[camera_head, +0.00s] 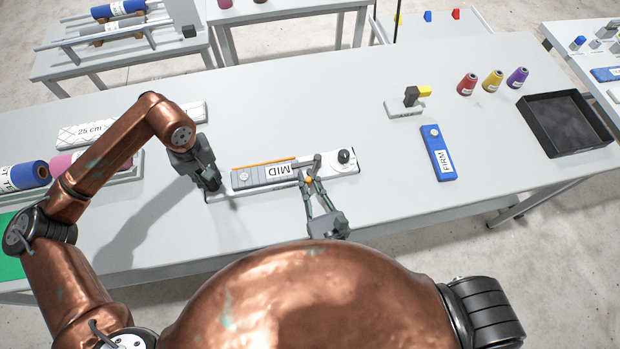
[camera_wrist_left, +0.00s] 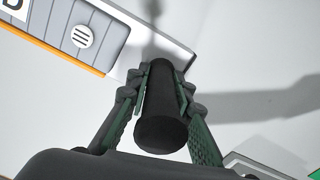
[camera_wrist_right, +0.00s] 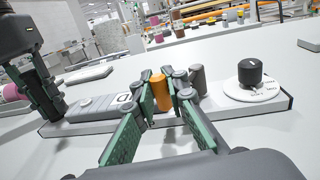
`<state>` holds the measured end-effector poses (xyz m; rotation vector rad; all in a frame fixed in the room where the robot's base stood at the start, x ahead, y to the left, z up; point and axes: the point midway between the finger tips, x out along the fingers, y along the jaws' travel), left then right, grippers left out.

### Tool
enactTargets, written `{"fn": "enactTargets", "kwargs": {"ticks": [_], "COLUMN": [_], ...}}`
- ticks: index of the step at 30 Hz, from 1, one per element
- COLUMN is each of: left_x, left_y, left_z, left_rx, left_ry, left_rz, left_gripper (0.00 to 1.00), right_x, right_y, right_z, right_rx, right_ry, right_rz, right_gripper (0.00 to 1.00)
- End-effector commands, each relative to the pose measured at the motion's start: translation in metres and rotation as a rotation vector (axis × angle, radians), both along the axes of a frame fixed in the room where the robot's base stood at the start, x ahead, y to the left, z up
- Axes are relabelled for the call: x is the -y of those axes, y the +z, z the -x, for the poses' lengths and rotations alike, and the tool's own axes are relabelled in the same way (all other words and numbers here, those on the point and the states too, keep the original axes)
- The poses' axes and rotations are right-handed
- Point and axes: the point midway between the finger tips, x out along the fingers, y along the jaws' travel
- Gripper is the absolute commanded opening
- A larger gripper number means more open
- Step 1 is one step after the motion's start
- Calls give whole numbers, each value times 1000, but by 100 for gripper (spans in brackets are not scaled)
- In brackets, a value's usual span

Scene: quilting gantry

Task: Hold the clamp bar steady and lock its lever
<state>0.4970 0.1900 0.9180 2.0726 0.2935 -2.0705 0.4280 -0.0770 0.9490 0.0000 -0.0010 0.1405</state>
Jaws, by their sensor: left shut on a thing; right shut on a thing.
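The clamp bar (camera_head: 262,175) is a grey bar marked MID with an orange edge strip, lying on a long pale base (camera_head: 335,170) mid-table. A black cylindrical handle (camera_wrist_left: 165,115) stands at the base's left end. My left gripper (camera_head: 208,180) is shut around that handle, which the gripper mostly hides in the head view. The lever's orange grip (camera_wrist_right: 162,92) is between the fingers of my right gripper (camera_head: 309,182), which is shut on it. The grey part of the lever (camera_head: 317,163) shows just beyond. A black knob (camera_wrist_right: 249,72) sits on a white dial at the right end.
A blue FIRM bar (camera_head: 438,160) and a small block with a yellow part (camera_head: 405,105) lie to the right. Spools (camera_head: 492,82) and a black tray (camera_head: 565,125) stand farther right. A 25 cm piece (camera_head: 90,131) and rolls (camera_head: 28,176) are left.

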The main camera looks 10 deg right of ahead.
Motion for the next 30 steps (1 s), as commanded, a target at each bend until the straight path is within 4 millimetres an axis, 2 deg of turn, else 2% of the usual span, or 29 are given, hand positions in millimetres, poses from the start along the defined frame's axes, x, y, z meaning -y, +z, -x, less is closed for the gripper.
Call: {"fn": "enactTargets", "kwargs": {"ticks": [1, 8, 9, 16, 30], "left_x": [2, 2, 2, 1, 0], "left_y": [-6, -7, -7, -6, -6], "left_z": [3, 3, 3, 3, 2], "left_rx": [-9, -9, -9, -9, -9], "left_ry": [0, 0, 0, -1, -2], "left_rz": [2, 2, 2, 1, -2], "left_gripper": [0, 0, 0, 0, 0], "right_x": [-3, -3, -3, -2, 0], "right_y": [0, 0, 0, -1, -1], "right_z": [1, 1, 1, 1, 0], "right_rx": [2, 2, 2, 1, 0], "right_ry": [9, 9, 9, 5, 2], "right_rz": [-2, -2, -2, -2, -1], "right_gripper": [0, 0, 14, 30, 30]}}
